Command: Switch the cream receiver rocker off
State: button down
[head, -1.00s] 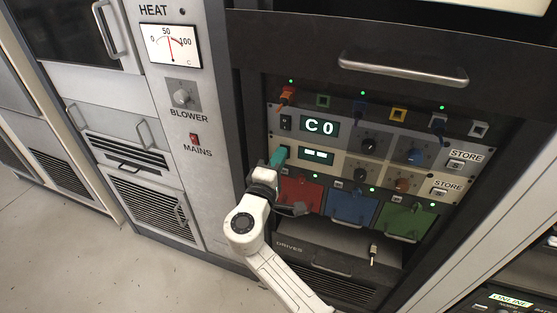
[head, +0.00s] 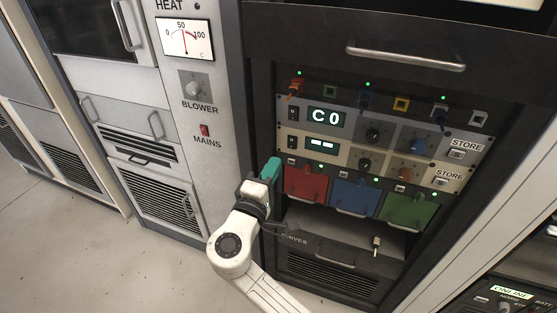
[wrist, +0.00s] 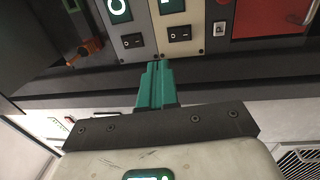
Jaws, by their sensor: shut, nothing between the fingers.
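The cream receiver (head: 340,155) is the lower of two stacked units in the rack, with a lit display showing two dashes (head: 321,143). Its dark rocker (head: 292,142) sits at its left end; the rocker also shows in the wrist view (wrist: 179,33), marked I and O. I cannot tell which side is pressed in. My gripper (head: 271,168) has teal fingers, shut and empty, below and left of the rocker. In the wrist view the fingertips (wrist: 158,66) stand apart from the rocker, pointing toward the panels.
The grey receiver (head: 345,122) above, showing C0, has its own rocker (head: 293,113) close by; it shows beside the cream one in the wrist view (wrist: 133,40). An orange plug (head: 296,85) sits above. Red (head: 306,184), blue (head: 354,196) and green (head: 409,209) drawers lie below.

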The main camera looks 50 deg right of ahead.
jog(key=shift+r+v, duration=0.25)
jog(key=shift+v, duration=0.7)
jog(key=shift+r+v, duration=0.25)
jog(key=shift+v, duration=0.75)
jog(key=s+d+f+m+g+y+p, duration=0.4)
jog(key=s+f+y, duration=0.5)
jog(key=s+f, duration=0.3)
jog(key=s+a+f+g+y+p, duration=0.1)
jog(key=s+a+f+y, duration=0.3)
jog(key=s+a+y, duration=0.5)
jog(key=s+a+p, duration=0.1)
jog(key=s, duration=0.1)
jog(key=shift+s+g+p, duration=0.3)
jog(key=shift+s+p, duration=0.05)
jog(key=shift+p, duration=0.05)
jog(key=shift+a, duration=0.1)
